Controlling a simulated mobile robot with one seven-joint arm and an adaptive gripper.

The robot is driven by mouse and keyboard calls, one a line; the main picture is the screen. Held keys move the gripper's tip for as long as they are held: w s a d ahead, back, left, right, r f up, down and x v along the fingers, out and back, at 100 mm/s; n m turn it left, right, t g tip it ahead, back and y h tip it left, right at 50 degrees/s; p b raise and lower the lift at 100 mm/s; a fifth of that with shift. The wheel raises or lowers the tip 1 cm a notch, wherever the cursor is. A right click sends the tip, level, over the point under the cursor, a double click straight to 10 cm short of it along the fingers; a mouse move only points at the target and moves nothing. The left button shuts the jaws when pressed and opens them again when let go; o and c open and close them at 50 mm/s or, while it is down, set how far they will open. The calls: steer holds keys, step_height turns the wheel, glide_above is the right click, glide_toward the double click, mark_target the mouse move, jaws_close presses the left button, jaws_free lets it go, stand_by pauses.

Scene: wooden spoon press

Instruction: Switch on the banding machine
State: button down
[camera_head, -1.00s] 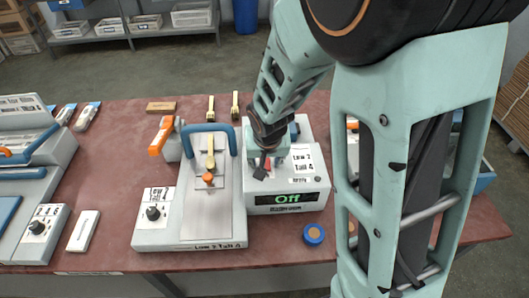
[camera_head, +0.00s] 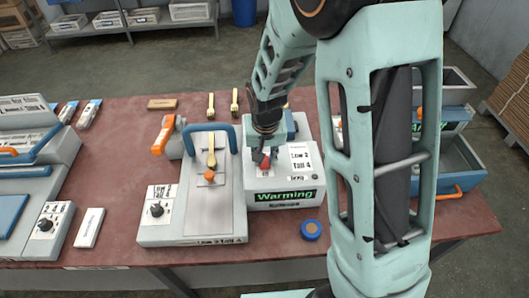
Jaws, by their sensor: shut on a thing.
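The banding machine is a pale grey box (camera_head: 284,183) on the red table, with a dark display (camera_head: 283,197) on its front that reads "Warming" in green. A small red switch (camera_head: 265,161) shows on its top. My gripper (camera_head: 262,160) is at this switch, pointing down, with its dark fingers around or against the red part. The fingers partly hide the switch, and the arm covers the back of the machine top.
A grey press (camera_head: 211,215) with a blue handle and a wooden spoon stands left of the machine. A blue-rimmed round item (camera_head: 311,230) lies in front. Two wooden spoons (camera_head: 235,101) lie behind. Blue-grey bins (camera_head: 458,165) stand at the right.

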mark_target(265, 163)
steer(key=shift+w+g+p, duration=0.25)
steer(key=shift+g+p, duration=0.25)
steer(key=shift+g, duration=0.3)
steer(key=c, duration=1.7)
jaws_free()
steer(key=r, duration=0.8)
steer(key=s+r, duration=0.1)
steer(key=r, duration=0.3)
steer(key=shift+w, duration=0.1)
